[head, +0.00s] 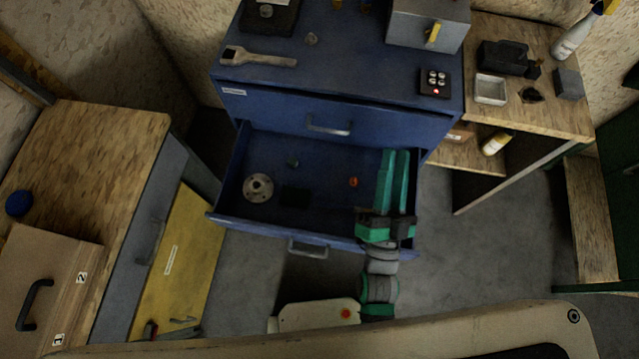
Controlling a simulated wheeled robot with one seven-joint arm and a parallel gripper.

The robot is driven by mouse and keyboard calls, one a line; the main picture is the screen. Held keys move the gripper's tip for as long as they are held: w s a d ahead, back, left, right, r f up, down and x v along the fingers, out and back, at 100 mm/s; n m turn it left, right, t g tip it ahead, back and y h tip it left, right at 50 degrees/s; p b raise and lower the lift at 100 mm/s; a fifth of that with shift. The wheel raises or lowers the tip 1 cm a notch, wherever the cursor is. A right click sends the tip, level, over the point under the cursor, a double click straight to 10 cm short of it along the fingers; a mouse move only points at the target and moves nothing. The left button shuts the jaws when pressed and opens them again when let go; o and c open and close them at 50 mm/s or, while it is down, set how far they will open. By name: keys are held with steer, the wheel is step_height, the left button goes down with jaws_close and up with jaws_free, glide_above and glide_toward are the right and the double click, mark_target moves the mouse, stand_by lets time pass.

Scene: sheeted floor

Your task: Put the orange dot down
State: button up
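A small orange dot (353,182) lies on the floor of the open blue drawer (262,222), right of the middle. My gripper (395,153) reaches into the right side of the drawer with its two long green fingers side by side. The orange dot is to the left of the fingers and apart from them.
The drawer also holds a grey flanged disc (258,187), a dark block (295,196) and a small dark piece (292,161). Wooden benches flank the cabinet.

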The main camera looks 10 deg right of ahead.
steer(key=s+a+f+n+g+y, duration=0.5)
steer(key=s+a+f+n+g, duration=0.2)
steer(key=s+a+f, duration=0.7)
steer(key=a+n, duration=0.2)
steer(key=a, duration=0.1)
steer(key=shift+s+a+n+g, duration=0.2)
steer(key=shift+a+n+g, duration=0.1)
steer(key=shift+n, duration=0.1)
